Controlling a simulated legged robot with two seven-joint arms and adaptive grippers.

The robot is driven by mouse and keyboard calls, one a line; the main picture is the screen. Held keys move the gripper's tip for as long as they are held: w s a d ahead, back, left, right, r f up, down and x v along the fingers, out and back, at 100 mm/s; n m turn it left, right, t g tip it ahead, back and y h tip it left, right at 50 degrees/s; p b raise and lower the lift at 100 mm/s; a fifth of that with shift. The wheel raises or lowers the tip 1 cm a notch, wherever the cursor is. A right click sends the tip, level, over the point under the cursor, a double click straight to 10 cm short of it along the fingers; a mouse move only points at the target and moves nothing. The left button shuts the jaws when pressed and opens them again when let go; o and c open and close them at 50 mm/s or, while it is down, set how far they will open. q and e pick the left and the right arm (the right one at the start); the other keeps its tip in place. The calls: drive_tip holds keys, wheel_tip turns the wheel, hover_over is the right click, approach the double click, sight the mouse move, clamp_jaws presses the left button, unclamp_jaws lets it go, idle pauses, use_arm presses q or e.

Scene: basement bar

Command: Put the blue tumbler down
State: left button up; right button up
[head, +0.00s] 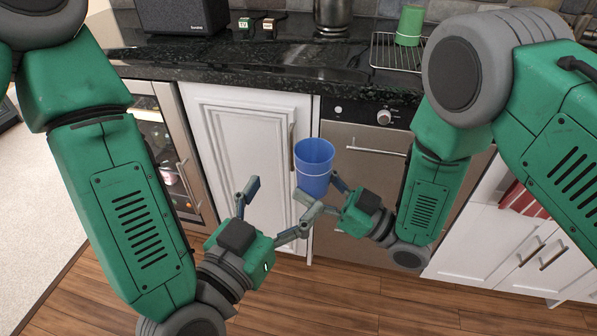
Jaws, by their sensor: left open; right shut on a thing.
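The blue tumbler (314,172) is upright in the middle of the head view, with a pale band around it and its open rim facing up. It is held in the air in front of the cabinet and oven fronts, below the counter's edge. My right gripper (320,192) is shut on the tumbler's lower part, and the tumbler hides part of its fingers. My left gripper (280,212) is open and empty, to the lower left of the tumbler, with its fingers spread.
The black countertop (240,62) runs across the back. On it are a black speaker (182,14), two small labelled boxes (256,24), a dark metal pot (332,14), and a wire rack (392,55) with a green cup (409,26). Bare counter lies left of the rack.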

sight(319, 149)
use_arm(q)
drive_tip(key=x, duration=0.8)
drive_tip(key=shift+w, duration=0.45)
use_arm(e)
drive_tip(key=shift+a, duration=0.2)
use_arm(q)
drive_tip(key=shift+x, duration=0.75)
use_arm(e)
drive_tip(key=shift+d, duration=0.1)
use_arm(q)
drive_tip(key=shift+c, duration=0.8)
drive_tip(key=c, duration=1.2)
drive_tip(key=shift+c, duration=0.2)
use_arm(e)
drive_tip(key=o, duration=1.5)
